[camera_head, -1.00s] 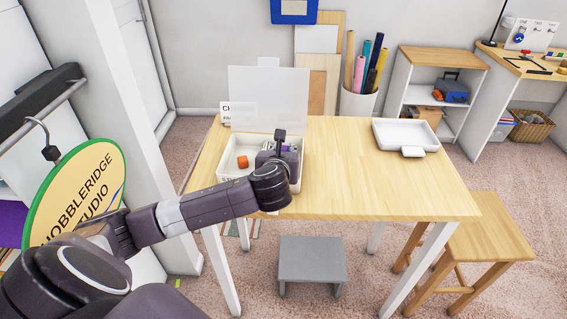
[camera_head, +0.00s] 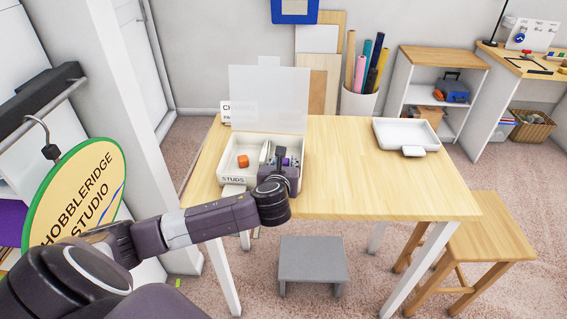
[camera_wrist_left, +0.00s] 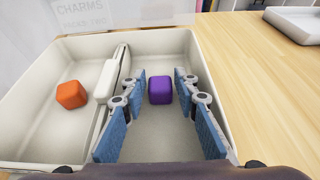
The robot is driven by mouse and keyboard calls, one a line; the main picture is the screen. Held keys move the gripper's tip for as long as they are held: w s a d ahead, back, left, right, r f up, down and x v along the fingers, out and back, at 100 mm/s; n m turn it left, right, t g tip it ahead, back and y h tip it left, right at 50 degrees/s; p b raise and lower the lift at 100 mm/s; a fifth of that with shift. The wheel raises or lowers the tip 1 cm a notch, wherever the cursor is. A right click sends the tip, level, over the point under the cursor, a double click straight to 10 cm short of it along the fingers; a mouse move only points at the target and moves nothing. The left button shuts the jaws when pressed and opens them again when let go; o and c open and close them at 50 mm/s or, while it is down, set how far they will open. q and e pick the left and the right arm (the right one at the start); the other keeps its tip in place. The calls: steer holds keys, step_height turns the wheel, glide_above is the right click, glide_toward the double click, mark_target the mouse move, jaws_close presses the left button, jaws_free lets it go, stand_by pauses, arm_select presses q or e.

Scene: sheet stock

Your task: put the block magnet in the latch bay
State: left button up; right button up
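A white box (camera_head: 224,166) with a raised, see-through lid (camera_head: 268,97) stands on the table, split by a divider (camera_wrist_left: 112,85). A purple block (camera_wrist_left: 159,90) lies in its right compartment and partly shows in the head view (camera_head: 286,161). An orange block (camera_head: 243,161) lies in the left compartment, whose front reads "STUDS"; it also shows in the wrist view (camera_wrist_left: 71,95). I cannot tell which block is the magnet, or which compartment is the latch bay. My left gripper (camera_wrist_left: 160,84) is open over the right compartment, with fingers either side of the purple block. My right gripper is out of view.
A shallow white tray (camera_head: 405,134) sits at the table's back right. The wooden tabletop (camera_head: 345,175) between box and tray is clear. A "CHARMS" sign (camera_head: 238,112) stands behind the box. A grey step stool (camera_head: 313,258) and a wooden bench (camera_head: 480,235) are nearby.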

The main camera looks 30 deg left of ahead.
arm_select(q)
steer(key=v, duration=1.2)
steer(key=shift+d+f, duration=0.1)
